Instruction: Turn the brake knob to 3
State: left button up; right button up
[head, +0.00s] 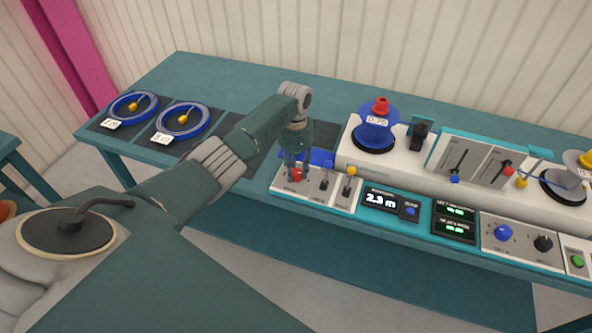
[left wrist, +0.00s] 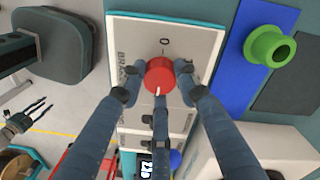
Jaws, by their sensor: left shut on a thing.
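The red brake knob (head: 296,175) sits on a light panel at the left end of the console's front row. In the left wrist view the knob (left wrist: 159,75) is between the fingers of my left gripper (left wrist: 160,84), which is shut on it. The knob's white mark points toward the bottom of that view, away from the "0" printed above the knob. Other scale numbers are hidden by the fingers. In the head view my left gripper (head: 295,170) reaches down onto the knob. My right gripper (left wrist: 24,118) shows small at the wrist view's left edge, fingers apart.
Two small levers (head: 325,181) stand just right of the knob, with a display (head: 380,201) reading 2.3 m beyond. A blue reel (head: 376,127) stands behind. A green spool (left wrist: 270,46) is near the panel.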

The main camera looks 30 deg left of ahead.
aim_at(295, 170)
pick_arm(q)
jog(key=shift+r, duration=0.1)
jog(key=o, duration=1.2)
jog(key=shift+c, duration=0.2)
notch_tip(295, 170, up, 12)
jog(key=shift+w+a, duration=0.15)
jog(key=shift+a, duration=0.1)
